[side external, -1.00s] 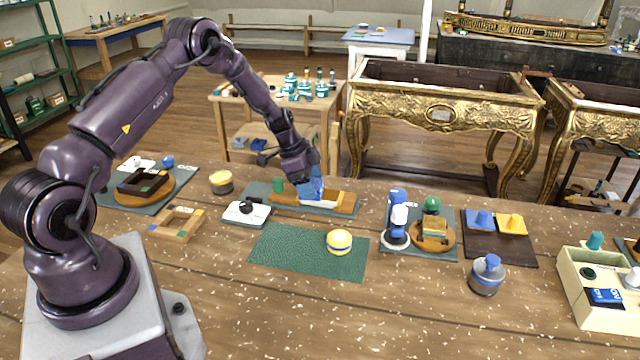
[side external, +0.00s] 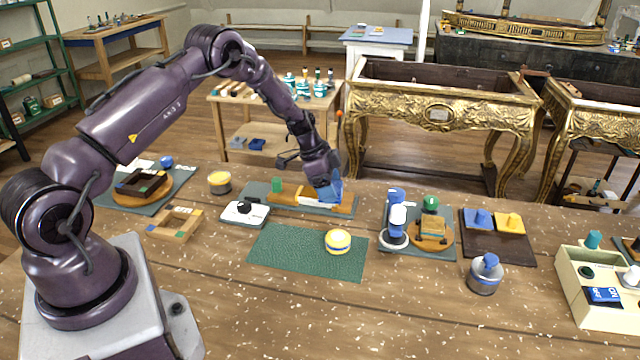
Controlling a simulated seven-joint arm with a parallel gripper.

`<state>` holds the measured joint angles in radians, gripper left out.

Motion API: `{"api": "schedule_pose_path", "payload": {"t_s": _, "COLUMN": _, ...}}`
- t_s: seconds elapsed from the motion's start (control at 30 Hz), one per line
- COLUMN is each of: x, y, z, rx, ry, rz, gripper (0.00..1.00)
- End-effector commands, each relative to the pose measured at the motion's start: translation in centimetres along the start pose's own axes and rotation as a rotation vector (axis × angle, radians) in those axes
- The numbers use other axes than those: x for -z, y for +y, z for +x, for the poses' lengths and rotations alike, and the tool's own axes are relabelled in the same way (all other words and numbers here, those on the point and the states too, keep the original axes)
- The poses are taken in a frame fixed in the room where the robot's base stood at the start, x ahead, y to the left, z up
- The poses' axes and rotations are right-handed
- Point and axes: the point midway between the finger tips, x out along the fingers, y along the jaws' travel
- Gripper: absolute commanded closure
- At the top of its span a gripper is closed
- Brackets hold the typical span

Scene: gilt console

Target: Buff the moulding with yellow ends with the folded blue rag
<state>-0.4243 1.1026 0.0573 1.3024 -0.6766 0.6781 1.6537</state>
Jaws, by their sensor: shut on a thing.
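The moulding (side external: 285,199) is an orange-brown strip with a pale stretch in its middle. It lies on a dark green-grey mat (side external: 258,189) behind the middle of the bench. My gripper (side external: 326,184) is shut on the folded blue rag (side external: 331,192) and points down over the right part of the moulding. The rag appears to touch the moulding's top, near its right end. The rag and my fingers hide part of the moulding, and the fingertips are hard to make out.
A green block (side external: 277,185) stands by the moulding's left end. A white device with a black knob (side external: 245,212) sits front left of it. A blue-and-white bottle (side external: 396,220) stands to the right.

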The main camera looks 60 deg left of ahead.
Motion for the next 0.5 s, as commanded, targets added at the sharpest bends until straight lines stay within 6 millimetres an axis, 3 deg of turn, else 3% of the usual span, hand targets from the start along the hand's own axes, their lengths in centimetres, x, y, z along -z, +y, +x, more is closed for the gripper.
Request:
{"api": "schedule_pose_path", "payload": {"t_s": 0.17, "x": 1.4, "y": 0.3, "z": 0.7, "rx": -0.002, "ry": 0.001, "rz": 0.002, "gripper": 0.51}}
{"api": "schedule_pose_path", "payload": {"t_s": 0.5, "x": -1.4, "y": -0.1, "z": -0.5, "rx": -0.001, "ry": -0.001, "rz": -0.003, "gripper": 0.51}}
